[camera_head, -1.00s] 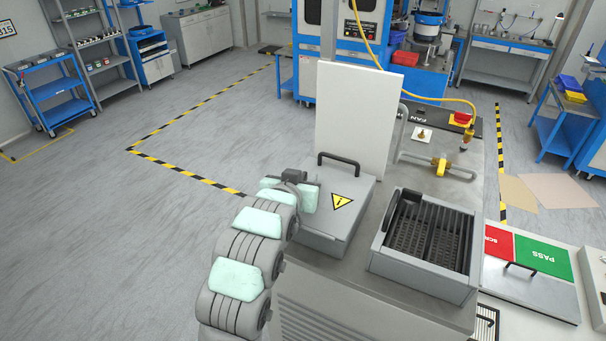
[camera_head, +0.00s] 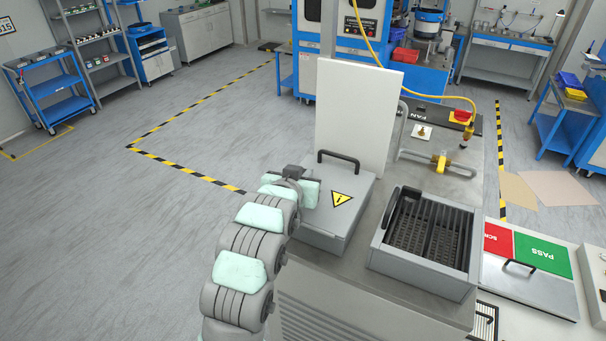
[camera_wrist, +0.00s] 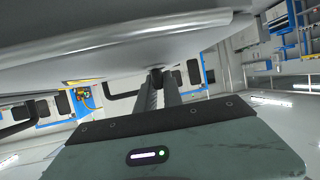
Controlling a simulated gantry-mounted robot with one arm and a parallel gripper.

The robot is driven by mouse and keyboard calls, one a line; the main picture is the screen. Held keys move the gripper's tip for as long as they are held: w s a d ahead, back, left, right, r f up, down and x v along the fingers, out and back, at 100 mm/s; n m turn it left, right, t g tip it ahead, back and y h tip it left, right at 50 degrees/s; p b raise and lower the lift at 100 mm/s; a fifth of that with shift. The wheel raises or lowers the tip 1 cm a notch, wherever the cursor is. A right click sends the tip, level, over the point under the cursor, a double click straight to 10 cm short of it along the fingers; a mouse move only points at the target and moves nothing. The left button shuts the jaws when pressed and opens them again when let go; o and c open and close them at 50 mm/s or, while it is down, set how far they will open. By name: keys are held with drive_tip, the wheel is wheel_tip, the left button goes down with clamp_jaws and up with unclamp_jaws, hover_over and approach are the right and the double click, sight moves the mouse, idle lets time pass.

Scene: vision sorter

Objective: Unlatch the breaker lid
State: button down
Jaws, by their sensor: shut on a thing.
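The breaker lid (camera_head: 352,184) is the flat grey top of a low box, with a yellow warning triangle and a black handle (camera_head: 338,156) along its far edge. It looks closed. My gripper (camera_head: 312,192) is at the box's left side, its fingers largely hidden behind its own body in the head view. In the wrist view, my two fingers (camera_wrist: 161,80) are close together, shut on a small dark part, probably the latch, beneath a large grey surface (camera_wrist: 130,40). The latch's shape and position cannot be made out.
A white upright panel (camera_head: 352,110) stands behind the box. To the right is an open grey bin (camera_head: 421,274) with a dark grid inside. A pipe with a yellow valve (camera_head: 440,164) lies behind it. Open floor lies to the left.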

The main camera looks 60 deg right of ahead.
idle(0.3)
drive_tip(key=shift+w+f+g+b, duration=0.2)
drive_tip(key=shift+g+b, duration=0.2)
drive_tip(key=shift+b, duration=0.4)
drive_tip(key=m+g+b, duration=0.2)
drive_tip(key=b, duration=0.1)
drive_tip(key=shift+s, duration=0.1)
drive_tip(key=c, duration=1.5)
unclamp_jaws()
drive_tip(key=shift+r, duration=0.1)
drive_tip(key=shift+s, duration=0.1)
